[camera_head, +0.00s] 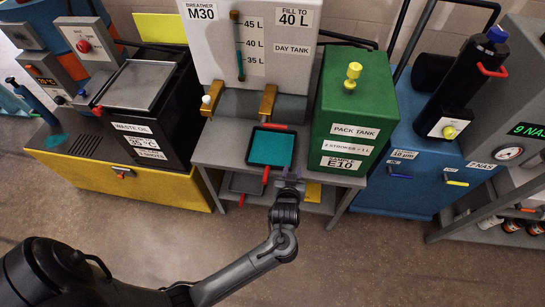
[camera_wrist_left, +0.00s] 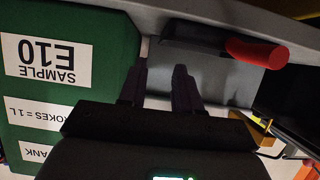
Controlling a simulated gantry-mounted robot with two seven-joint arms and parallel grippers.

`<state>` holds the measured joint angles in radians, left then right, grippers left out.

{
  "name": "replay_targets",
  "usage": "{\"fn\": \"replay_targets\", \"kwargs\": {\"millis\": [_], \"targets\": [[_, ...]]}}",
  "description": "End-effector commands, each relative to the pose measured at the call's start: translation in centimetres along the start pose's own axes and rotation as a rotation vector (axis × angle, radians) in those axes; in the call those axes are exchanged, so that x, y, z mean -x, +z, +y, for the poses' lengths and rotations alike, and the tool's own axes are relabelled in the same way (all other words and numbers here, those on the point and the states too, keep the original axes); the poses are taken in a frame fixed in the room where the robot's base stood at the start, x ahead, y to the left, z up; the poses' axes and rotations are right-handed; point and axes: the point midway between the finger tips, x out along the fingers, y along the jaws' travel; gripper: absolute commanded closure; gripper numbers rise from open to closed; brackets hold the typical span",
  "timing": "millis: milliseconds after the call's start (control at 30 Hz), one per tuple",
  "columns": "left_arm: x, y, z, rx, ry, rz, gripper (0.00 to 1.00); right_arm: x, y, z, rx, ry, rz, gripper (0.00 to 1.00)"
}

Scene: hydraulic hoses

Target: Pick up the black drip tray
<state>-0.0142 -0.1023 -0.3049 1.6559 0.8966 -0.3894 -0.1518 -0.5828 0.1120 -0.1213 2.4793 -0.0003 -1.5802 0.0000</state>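A black-rimmed tray with a teal inside (camera_head: 270,148) sits on the grey stand's upper shelf. Its red handle (camera_head: 266,174) points to the front. A plain dark tray (camera_head: 245,184) lies on the lower shelf, with a red handle (camera_head: 242,200). My left gripper (camera_head: 289,181) is at the stand's front edge, right of the upper tray's handle. In the left wrist view its two fingers (camera_wrist_left: 160,85) are apart with nothing between them. A red handle (camera_wrist_left: 257,53) on a dark tray edge (camera_wrist_left: 195,38) shows there beyond the fingers, apart from them. My right gripper is not in view.
The green pack tank (camera_head: 352,112) stands close on the right and also shows in the left wrist view (camera_wrist_left: 75,70). A black waste oil box (camera_head: 150,115) stands on the left. A yellow thing (camera_head: 312,192) lies on the lower shelf. The floor in front is clear.

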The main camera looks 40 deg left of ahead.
Motion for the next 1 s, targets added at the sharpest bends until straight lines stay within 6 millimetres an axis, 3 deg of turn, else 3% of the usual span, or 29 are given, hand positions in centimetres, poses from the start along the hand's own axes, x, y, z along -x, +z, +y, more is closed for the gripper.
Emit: {"fn": "replay_targets", "kwargs": {"millis": [300, 567, 800, 1000], "targets": [[-4.3, 0.1, -0.1, -0.001, -0.01, 0.011, 0.67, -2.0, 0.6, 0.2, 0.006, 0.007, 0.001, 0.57], [-5.8, 0.1, -0.2, -0.001, -0.009, 0.01, 0.67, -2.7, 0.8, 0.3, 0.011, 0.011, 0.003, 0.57], [-8.7, 0.8, -0.4, -0.001, -0.01, 0.011, 0.67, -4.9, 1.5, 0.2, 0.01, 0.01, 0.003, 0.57], [-10.2, 0.5, -0.3, 0.0, -0.008, 0.009, 0.67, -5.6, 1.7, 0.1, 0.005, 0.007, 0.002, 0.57]]}}
